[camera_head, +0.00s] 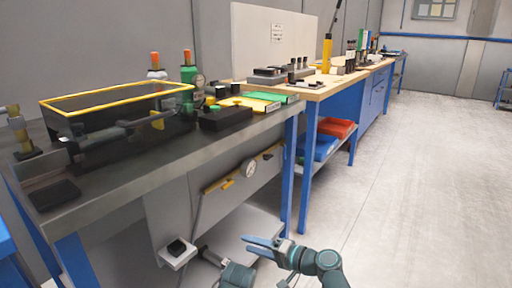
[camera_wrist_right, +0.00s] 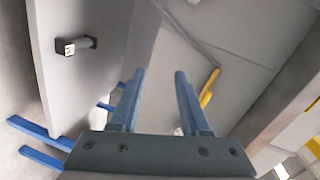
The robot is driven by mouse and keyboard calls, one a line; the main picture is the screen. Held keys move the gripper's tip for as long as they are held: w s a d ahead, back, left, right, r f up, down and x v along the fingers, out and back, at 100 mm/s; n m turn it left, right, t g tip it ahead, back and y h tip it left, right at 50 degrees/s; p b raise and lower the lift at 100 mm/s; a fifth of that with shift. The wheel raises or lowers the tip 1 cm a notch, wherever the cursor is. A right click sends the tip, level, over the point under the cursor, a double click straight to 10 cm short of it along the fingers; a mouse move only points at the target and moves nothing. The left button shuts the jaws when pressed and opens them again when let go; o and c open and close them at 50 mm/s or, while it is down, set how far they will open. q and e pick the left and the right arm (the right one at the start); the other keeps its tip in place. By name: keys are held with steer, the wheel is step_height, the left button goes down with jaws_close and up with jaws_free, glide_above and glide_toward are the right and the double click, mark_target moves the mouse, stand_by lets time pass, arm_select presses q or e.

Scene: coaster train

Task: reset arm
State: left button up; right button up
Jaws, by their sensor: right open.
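My right gripper (camera_head: 262,243) is at the bottom centre of the head view, low in front of the steel workbench (camera_head: 120,172), with its fingers pointing left. In the right wrist view the two blue fingers of my right gripper (camera_wrist_right: 160,76) stand apart with nothing between them. The gripper is open and empty. My left gripper cannot be made out in either view.
The bench carries a yellow-rimmed dark tank (camera_head: 118,97) and a green bottle (camera_head: 189,73). A wooden-topped bench (camera_head: 335,82) stands behind. Open floor (camera_head: 430,185) lies to the right.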

steer(key=s+d+f+n+g+h, duration=0.2)
steer(key=d+f+g+h, duration=0.1)
steer(key=f, duration=0.4)
steer(key=s+d+f+n+g+h, duration=0.2)
steer(key=s+d+f+h, duration=0.15)
steer(key=f, duration=0.35)
steer(key=s+d+f+g+h, duration=0.1)
steer(key=s+d+f+h, duration=0.15)
steer(key=d, duration=0.35)
steer(key=s+d+f+g+h, duration=0.1)
steer(key=d+g+h, duration=0.1)
steer(key=d+h, duration=0.25)
steer(key=s+a+r+n+h+p, duration=0.1)
steer(key=s+a+r+n+p, duration=0.4)
steer(key=a+r+p, duration=0.6)
step_height(320, 180, up, 36)
steer(key=m+p, duration=0.1)
steer(key=p, duration=3.5)
steer(key=shift+s+d+g, duration=0.25)
steer(key=shift+s+g, duration=0.15)
steer(key=shift+s, duration=0.05)
steer(key=shift+f, duration=0.1)
